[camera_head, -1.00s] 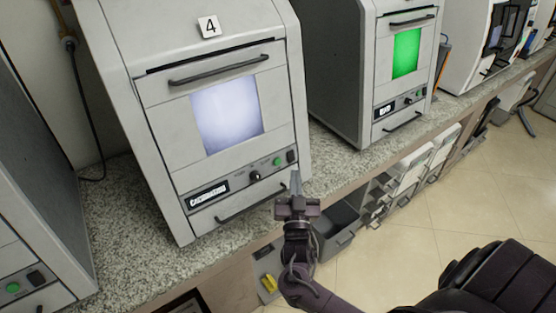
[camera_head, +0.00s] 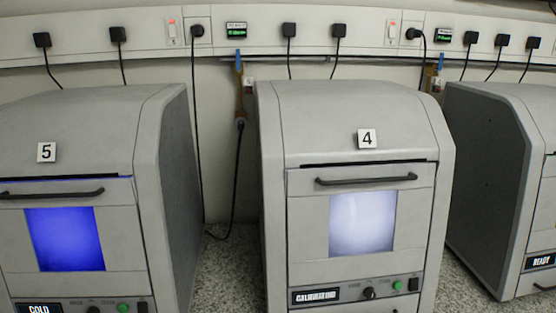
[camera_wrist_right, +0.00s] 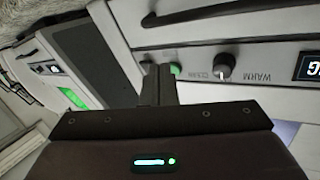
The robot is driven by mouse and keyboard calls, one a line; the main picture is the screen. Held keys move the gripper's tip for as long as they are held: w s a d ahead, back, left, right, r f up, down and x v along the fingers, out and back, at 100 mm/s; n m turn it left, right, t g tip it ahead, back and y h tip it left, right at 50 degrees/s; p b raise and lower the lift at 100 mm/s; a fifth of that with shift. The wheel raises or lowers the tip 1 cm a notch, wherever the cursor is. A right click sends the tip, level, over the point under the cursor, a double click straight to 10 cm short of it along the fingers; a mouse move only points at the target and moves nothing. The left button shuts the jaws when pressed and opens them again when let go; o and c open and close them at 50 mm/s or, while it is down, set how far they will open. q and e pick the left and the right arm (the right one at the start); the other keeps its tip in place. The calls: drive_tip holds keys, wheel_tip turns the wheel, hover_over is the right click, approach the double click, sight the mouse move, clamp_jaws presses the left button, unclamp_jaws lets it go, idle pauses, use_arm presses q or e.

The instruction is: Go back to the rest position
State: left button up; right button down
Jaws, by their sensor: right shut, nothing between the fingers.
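My right gripper (camera_wrist_right: 157,72) shows in the right wrist view. Its fingers are shut with nothing between them. The fingertips appear in front of a machine's control panel, overlapping the area beside a green button (camera_wrist_right: 175,70); I cannot tell whether they touch it. A dark knob (camera_wrist_right: 223,65) and part of a lit display (camera_wrist_right: 309,66) are to the right, and the panel's lettering appears upside down. Neither gripper shows in the head view, and my left gripper is in no view.
Grey machine 4 (camera_head: 415,130) stands mid-right with a pale lit window (camera_head: 362,222). Machine 5 (camera_head: 105,120), with a blue window, is at left. Another machine (camera_head: 485,150) is at right. Speckled counter (camera_head: 228,270) shows between them. Cables hang from the wall strip (camera_head: 75,35).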

drive_tip(key=s+a+f+n+g+y, duration=0.2)
drive_tip(key=s+a+n+g+y, duration=0.2)
drive_tip(key=s+a+g+y, duration=0.3)
drive_tip(key=s+a+r+n+g, duration=0.2)
drive_tip(key=s, duration=0.4)
drive_tip(key=s+a+r+n+g, duration=0.1)
drive_tip(key=s+n+g, duration=0.1)
drive_tip(key=s, duration=0.4)
wheel_tip(320, 180, down, 30)
drive_tip(key=s+g, duration=0.2)
drive_tip(key=s, duration=0.1)
drive_tip(key=s+d+f+n+g, duration=0.1)
drive_tip(key=s+d+f, duration=0.2)
drive_tip(key=s+f, duration=1.5)
drive_tip(key=shift+s+d+f, duration=0.15)
drive_tip(key=shift+s, duration=0.45)
idle(2.1)
